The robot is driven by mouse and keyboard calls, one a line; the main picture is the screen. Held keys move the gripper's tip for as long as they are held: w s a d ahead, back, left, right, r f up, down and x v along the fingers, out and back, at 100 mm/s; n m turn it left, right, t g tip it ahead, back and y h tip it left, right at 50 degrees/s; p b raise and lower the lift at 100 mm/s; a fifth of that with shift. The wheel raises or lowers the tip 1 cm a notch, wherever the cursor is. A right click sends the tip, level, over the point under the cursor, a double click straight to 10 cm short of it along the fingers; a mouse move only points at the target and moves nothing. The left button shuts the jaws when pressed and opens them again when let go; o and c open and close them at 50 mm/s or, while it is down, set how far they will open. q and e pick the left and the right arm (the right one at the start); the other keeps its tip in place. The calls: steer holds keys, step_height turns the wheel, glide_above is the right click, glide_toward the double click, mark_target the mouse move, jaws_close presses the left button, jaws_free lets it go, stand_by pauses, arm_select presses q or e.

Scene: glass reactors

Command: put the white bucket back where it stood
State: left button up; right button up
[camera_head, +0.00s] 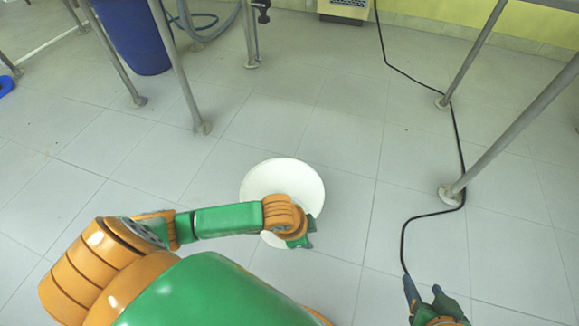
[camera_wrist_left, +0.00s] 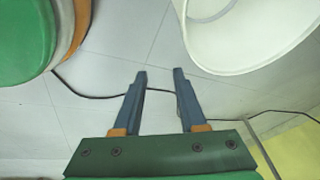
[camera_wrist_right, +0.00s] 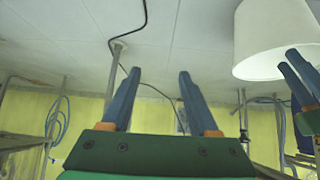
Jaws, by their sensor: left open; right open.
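The white bucket (camera_head: 272,178) is in the middle of the floor in the head view, partly hidden by my left forearm and wrist. Its rim and pale wall show at the upper right of the left wrist view (camera_wrist_left: 240,40), and its side at the upper right of the right wrist view (camera_wrist_right: 265,40). I cannot tell if it touches the floor. My left gripper (camera_wrist_left: 160,75) is open and empty, close beside the bucket; its fingers also show before the bucket in the right wrist view. My right gripper (camera_head: 425,290) is open and empty, right of the bucket; its jaws show apart (camera_wrist_right: 155,72).
A black cable (camera_head: 458,140) runs along the floor near my right gripper. Metal table legs (camera_head: 180,75) stand at the left, others (camera_head: 510,130) at the right. A blue barrel (camera_head: 134,35) stands at the back left. The tiles around the bucket are clear.

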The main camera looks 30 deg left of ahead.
arm_select(q)
steer(key=d+r+n+t+h, duration=0.2)
steer(key=d+r+n+t, duration=0.15)
steer(key=r, duration=0.25)
steer(key=a+n, duration=0.1)
steer(key=a, duration=0.1)
steer(key=a+r+n+t+y, duration=0.1)
steer(key=a+n, duration=0.1)
steer(key=a+n+y, duration=0.1)
steer(key=shift+s+a+r+t, duration=0.1)
steer(key=shift+a+r+t, duration=0.15)
steer(key=shift+a, duration=0.15)
